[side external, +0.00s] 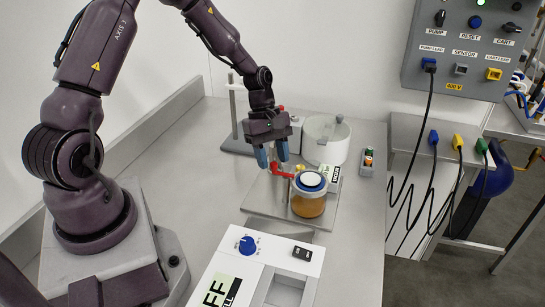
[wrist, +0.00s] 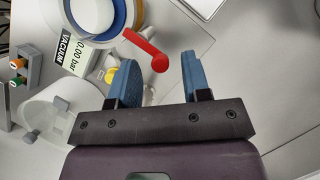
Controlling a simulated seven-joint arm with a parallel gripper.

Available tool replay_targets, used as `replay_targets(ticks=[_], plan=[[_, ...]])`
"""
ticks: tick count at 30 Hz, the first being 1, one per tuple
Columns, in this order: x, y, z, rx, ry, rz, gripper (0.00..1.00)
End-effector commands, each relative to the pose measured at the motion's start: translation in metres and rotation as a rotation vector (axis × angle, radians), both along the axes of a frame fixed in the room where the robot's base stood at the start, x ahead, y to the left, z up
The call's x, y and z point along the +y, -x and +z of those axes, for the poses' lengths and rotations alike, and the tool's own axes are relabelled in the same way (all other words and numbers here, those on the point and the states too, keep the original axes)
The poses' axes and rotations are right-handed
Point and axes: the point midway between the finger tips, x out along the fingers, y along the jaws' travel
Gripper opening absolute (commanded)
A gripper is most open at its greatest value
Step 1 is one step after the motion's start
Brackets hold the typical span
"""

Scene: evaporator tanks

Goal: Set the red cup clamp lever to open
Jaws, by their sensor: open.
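The red clamp lever (side external: 284,171) sticks out to the left from the rim of the cup (side external: 308,207), which holds amber liquid and has a blue ring and white top. In the wrist view the lever (wrist: 143,47) is a red bar with a round knob, reaching from the blue ring toward the space between my fingertips. My gripper (side external: 272,155) is open, with its two blue fingers pointing down above the lever's free end. The knob appears between and slightly ahead of the fingertips. I cannot tell whether they touch it. Nothing is held.
A vacuum display (wrist: 78,53) reading 0.00 bar stands beside the cup. A clear white-rimmed vessel (side external: 326,140) and a post stand (side external: 238,120) are behind. A white box with a blue knob (side external: 247,245) is in front. The bench left of the cup's plate is clear.

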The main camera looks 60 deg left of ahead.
Motion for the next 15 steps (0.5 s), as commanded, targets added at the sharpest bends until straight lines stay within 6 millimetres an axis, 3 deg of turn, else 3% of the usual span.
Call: replay_targets(ticks=[10,15], plan=[[-0.0021,0.0001,-0.0045,0.0,0.0,-0.001,0.44],[-0.0019,0.0002,-0.0044,0.0,0.0,-0.001,0.07]])
